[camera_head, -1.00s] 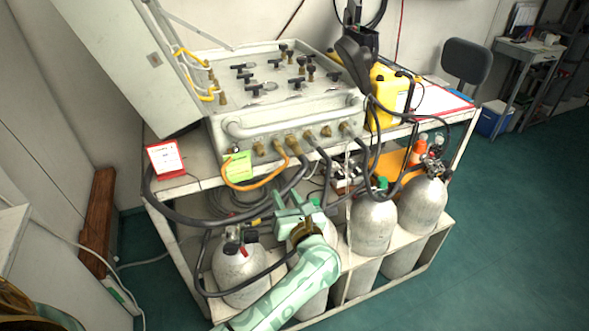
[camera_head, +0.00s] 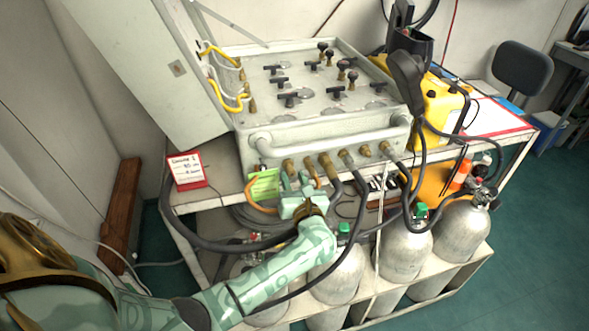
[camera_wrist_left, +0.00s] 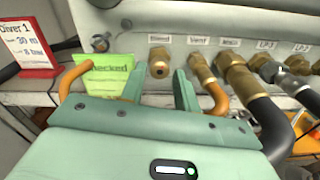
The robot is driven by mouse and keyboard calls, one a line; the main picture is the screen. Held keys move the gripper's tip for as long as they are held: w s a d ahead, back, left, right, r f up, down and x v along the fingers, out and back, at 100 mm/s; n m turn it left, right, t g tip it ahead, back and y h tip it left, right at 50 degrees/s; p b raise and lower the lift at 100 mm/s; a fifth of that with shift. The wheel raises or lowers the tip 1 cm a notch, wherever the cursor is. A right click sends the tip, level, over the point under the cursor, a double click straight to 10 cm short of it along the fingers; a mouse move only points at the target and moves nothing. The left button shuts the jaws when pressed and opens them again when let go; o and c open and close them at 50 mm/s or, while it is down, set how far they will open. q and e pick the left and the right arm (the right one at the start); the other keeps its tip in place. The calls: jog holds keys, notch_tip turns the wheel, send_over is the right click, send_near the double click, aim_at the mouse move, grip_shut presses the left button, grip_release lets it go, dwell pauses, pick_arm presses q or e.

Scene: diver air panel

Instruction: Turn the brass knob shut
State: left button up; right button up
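The brass knob (camera_wrist_left: 159,62) sits on the front of the grey air panel (camera_wrist_left: 140,20), under a small label that seems to read "Bleed". In the head view the knob (camera_head: 288,166) is just above my gripper. My left gripper (camera_head: 296,182) is below and in front of it. In the left wrist view the gripper's two green fingers (camera_wrist_left: 157,80) are apart, with the knob showing in the gap between and slightly beyond the tips. I see no clear contact. My right gripper is not in view.
An orange hose (camera_wrist_left: 217,98) leaves the fitting just right of the knob, with a thick black hose (camera_wrist_left: 272,125) beyond. A green tag (camera_wrist_left: 108,75) hangs left of the fingers. A red-edged card (camera_head: 187,170) stands left. Gas cylinders (camera_head: 406,250) stand below.

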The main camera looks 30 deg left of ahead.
pick_arm(q)
jog(key=shift+w+a, duration=0.1)
jog(key=shift+a, duration=0.05)
jog(key=shift+c, duration=0.2)
grip_shut()
